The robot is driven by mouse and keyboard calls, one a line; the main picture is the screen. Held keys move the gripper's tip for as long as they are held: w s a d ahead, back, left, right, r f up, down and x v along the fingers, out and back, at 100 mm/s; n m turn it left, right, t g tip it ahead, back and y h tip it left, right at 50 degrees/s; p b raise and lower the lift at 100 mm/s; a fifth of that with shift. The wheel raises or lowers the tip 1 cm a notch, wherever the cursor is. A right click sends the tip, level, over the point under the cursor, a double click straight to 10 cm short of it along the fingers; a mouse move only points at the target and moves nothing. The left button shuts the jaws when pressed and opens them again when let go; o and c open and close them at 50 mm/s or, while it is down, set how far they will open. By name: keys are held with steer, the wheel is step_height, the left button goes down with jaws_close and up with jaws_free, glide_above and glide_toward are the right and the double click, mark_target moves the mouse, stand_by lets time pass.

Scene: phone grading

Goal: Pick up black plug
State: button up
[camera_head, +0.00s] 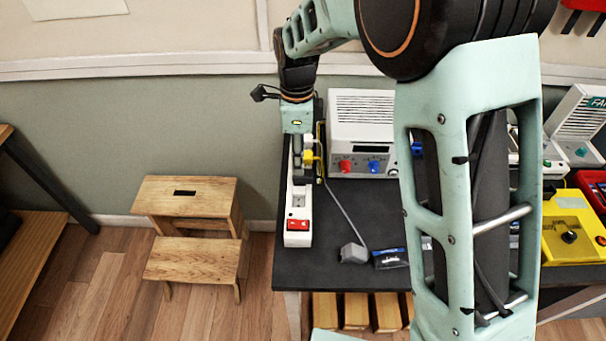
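A white power strip (299,225) with a red switch lies along the left side of the dark table. My gripper (304,178) points down over the far part of the strip. Its dark fingers overlap the sockets, and I cannot tell whether they are open or shut. A yellow piece (309,157) shows beside the fingers. A dark grey plug-like block (353,253) on a grey cable lies on the table, right of the strip.
A white device (360,120) with red and blue knobs stands right of my gripper. A small dark packet (390,258) lies near the front. My arm hides much of the right table. A yellow box (573,235) and red tray (592,190) stand far right. A wooden step stool (190,258) is left.

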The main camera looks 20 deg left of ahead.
mark_target(303, 180)
steer(key=shift+w+d+f, duration=0.1)
steer(key=shift+f, duration=1.45)
steer(key=shift+w+d+f, duration=0.1)
steer(key=shift+f, duration=1.4)
steer(key=shift+c, duration=0.6)
jaws_close()
